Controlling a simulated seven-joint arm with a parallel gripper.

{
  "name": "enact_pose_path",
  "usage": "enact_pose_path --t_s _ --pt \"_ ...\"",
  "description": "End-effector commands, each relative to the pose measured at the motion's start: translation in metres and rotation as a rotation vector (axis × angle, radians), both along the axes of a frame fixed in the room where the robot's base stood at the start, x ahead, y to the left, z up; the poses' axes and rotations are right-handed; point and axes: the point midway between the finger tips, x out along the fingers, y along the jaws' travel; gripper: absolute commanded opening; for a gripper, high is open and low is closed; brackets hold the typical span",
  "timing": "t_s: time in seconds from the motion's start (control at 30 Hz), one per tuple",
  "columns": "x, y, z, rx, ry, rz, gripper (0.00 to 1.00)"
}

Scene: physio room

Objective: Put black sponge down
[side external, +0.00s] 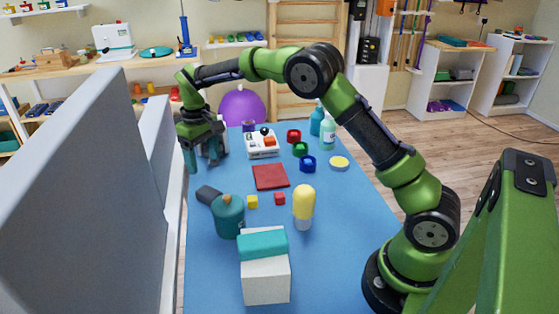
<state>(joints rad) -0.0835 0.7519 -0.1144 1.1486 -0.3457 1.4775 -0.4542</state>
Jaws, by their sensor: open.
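A dark, block-like thing (208,194), which looks like the black sponge, lies on the blue table (340,260) near its left edge. It is partly hidden by a teal pot (228,218) in front of it. My gripper (206,160) points down over the left edge of the table, further back than the dark block and apart from it. Its green fingers are spread. A grey shape shows by the right finger; I cannot tell whether it is part of my gripper or a thing behind it.
A yellow-topped bottle (303,205) and white box (266,280) with a teal block (262,245) stand in front. A grey panel (80,200) rises at left.

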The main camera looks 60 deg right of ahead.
Motion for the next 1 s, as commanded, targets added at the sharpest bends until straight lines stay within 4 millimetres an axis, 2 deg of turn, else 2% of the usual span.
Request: enact_pose_path --t_s 0.17,0.27,0.37,0.5,0.6,0.7,0.83,1.0 --pt "-0.003 0.0 0.019 0.005 -0.011 -0.006 0.72" --pt "-0.015 0.0 0.041 0.022 -0.045 -0.025 0.72" --pt "-0.039 0.001 0.073 0.053 -0.104 -0.058 0.72" --pt "-0.087 0.004 0.116 0.104 -0.202 -0.115 0.72" --pt "-0.125 0.008 0.137 0.141 -0.273 -0.154 0.72" --pt "-0.165 0.011 0.149 0.175 -0.343 -0.193 0.72" --pt "-0.217 0.016 0.153 0.217 -0.433 -0.243 0.72" --pt "-0.269 0.021 0.141 0.26 -0.529 -0.302 0.72"
